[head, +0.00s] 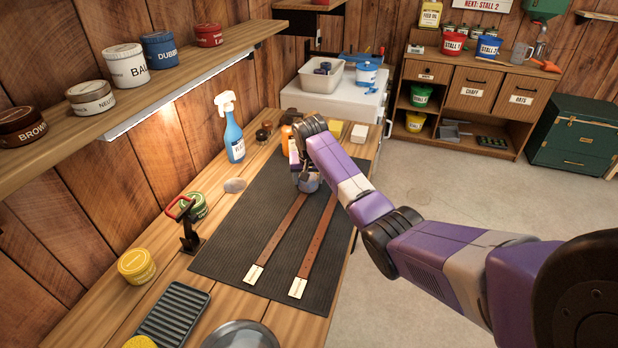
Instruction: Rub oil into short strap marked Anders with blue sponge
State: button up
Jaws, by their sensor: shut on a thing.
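Two brown leather straps lie side by side on the dark ribbed mat (235,235): a left strap (281,233) and a right strap (319,238). Each has a pale tag at its near end; the writing is too small to read, so I cannot tell which is Anders. My gripper (307,184) points down at the far end of the left strap, and my arm hides part of that area. It is shut on a small blue-grey thing, mostly hidden, that looks like the blue sponge. I cannot tell whether it touches the leather.
A blue spray bottle (233,132), a grey stone-like lump (235,186), a green tin (196,204) and a yellow tin (137,266) stand left of the mat. A black rack (173,314) and metal bowl (242,335) are nearest.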

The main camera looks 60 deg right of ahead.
notch_tip(320, 180, up, 7)
jog(key=p, duration=0.4)
jog(key=shift+p, duration=0.4)
jog(key=shift+r+p, duration=0.4)
jog(key=shift+r, duration=0.2)
notch_tip(320, 180, up, 8)
jog(key=p, duration=0.2)
